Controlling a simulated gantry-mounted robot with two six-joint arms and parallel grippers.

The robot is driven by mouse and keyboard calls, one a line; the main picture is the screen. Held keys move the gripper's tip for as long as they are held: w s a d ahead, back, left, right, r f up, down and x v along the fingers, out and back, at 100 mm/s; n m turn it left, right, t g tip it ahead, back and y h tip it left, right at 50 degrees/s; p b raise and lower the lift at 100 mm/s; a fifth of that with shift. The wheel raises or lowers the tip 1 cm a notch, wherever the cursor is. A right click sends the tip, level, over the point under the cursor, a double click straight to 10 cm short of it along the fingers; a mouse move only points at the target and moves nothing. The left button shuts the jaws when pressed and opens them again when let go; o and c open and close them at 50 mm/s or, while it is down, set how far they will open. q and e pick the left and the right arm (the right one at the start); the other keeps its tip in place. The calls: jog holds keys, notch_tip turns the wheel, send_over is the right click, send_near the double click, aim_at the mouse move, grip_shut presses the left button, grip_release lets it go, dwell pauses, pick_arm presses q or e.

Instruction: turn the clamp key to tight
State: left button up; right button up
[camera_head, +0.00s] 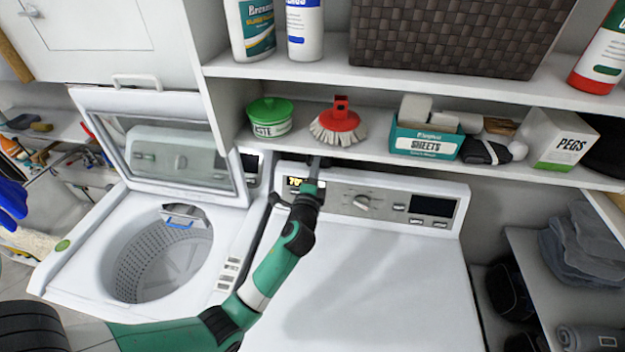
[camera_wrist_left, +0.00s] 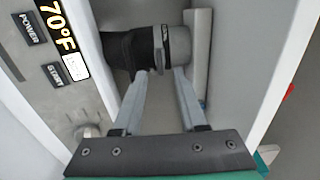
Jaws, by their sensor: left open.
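In the left wrist view a dark hose (camera_wrist_left: 127,52) meets a grey metal clamp band (camera_wrist_left: 180,46) in the gap behind the machine's control panel. The clamp key seems to be the small grey tab (camera_wrist_left: 160,58) at the band's edge; its turn position cannot be told. My left gripper (camera_wrist_left: 164,74) is open, its two fingertips spread just in front of the tab, one on each side. Contact cannot be told. In the head view my left gripper (camera_head: 314,164) reaches behind the panel under the shelf, and the clamp is hidden there. My right gripper is not in view.
The control panel (camera_head: 384,201) and the shelf above (camera_head: 368,153) bound the narrow gap. A red brush (camera_head: 340,122) and a green-lidded tub (camera_head: 270,117) stand on that shelf. The open-lidded washer (camera_head: 75,245) is at left. The white machine top (camera_head: 380,290) is clear.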

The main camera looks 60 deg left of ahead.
pick_arm(q)
jog(key=v, duration=0.7)
dwell(0.3)
